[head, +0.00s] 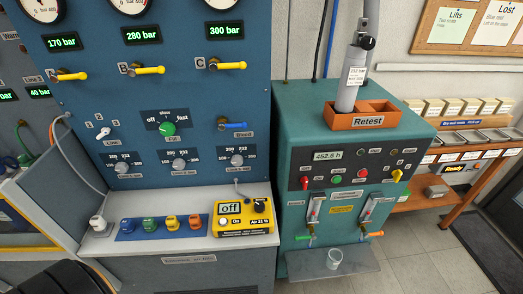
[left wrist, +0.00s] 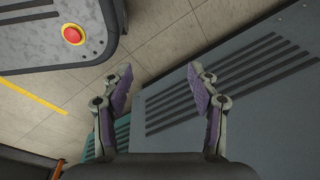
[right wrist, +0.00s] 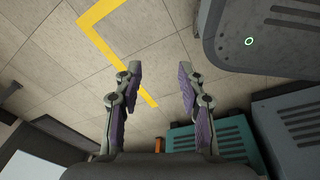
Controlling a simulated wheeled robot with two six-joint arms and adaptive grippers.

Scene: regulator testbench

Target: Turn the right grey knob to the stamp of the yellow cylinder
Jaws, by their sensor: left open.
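The right grey knob (head: 237,160) is the rightmost of three grey dials in the lower row of the blue panel. Its scale figures are too small to read surely. I cannot make out a yellow cylinder. A grey cylinder (head: 347,85) with a white label stands tilted in the orange Retest tray (head: 362,122); the label is too small to read surely. My left gripper (left wrist: 158,78) is open and empty in the left wrist view. My right gripper (right wrist: 159,75) is open and empty in the right wrist view. Neither gripper shows in the head view, and both are away from the knob.
A yellow gauge box (head: 242,217) reading Off sits on the ledge below the knob, beside several coloured fittings (head: 172,223). A blue handle (head: 233,126) sticks out above the knob.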

